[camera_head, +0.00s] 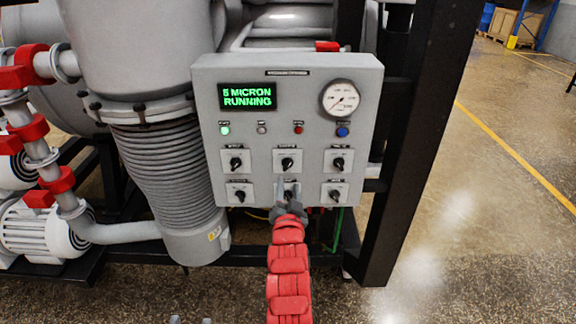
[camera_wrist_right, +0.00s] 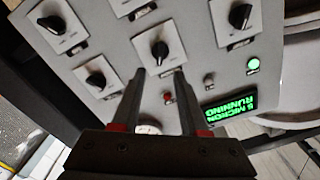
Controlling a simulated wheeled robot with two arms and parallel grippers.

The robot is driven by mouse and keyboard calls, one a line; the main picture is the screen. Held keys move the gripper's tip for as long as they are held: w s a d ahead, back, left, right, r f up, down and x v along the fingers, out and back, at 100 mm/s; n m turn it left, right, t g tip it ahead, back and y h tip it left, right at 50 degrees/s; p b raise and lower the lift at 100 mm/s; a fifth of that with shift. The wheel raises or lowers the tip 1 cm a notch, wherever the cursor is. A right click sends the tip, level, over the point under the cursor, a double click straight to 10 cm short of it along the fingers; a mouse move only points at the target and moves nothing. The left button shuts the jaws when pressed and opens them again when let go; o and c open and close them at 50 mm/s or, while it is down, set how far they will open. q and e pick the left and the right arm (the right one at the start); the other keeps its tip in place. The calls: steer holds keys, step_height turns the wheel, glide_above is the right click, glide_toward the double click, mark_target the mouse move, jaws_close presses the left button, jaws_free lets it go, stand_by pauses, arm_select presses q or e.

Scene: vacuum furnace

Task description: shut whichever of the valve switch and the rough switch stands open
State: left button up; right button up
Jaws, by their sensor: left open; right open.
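The grey control panel (camera_head: 204,90) carries two rows of black rotary switches on white plates. The top row shows a left switch (camera_head: 236,163), a middle switch (camera_head: 287,163) and a right switch (camera_head: 338,163). Below are a lower left switch (camera_head: 239,195) and a lower right switch (camera_head: 334,194). Their labels are too small to read, so I cannot tell which is valve or rough. My right gripper (camera_head: 284,184) is open and empty, covering part of the lower middle switch; its fingers (camera_wrist_right: 160,74) also show in the right wrist view. My left gripper (camera_head: 190,320) barely shows at the bottom edge.
The display (camera_head: 248,96) reads "5 MICRON RUNNING". A gauge (camera_head: 341,98) and several lamps sit above the switches; the green lamp (camera_head: 225,130) looks lit. A ribbed column (camera_head: 165,175) stands left, a black frame post (camera_head: 415,150) right.

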mark_target(288, 167)
steer(key=w+p, duration=0.1)
steer(key=w, duration=0.7)
steer(key=shift+w, duration=0.15)
jaws_close()
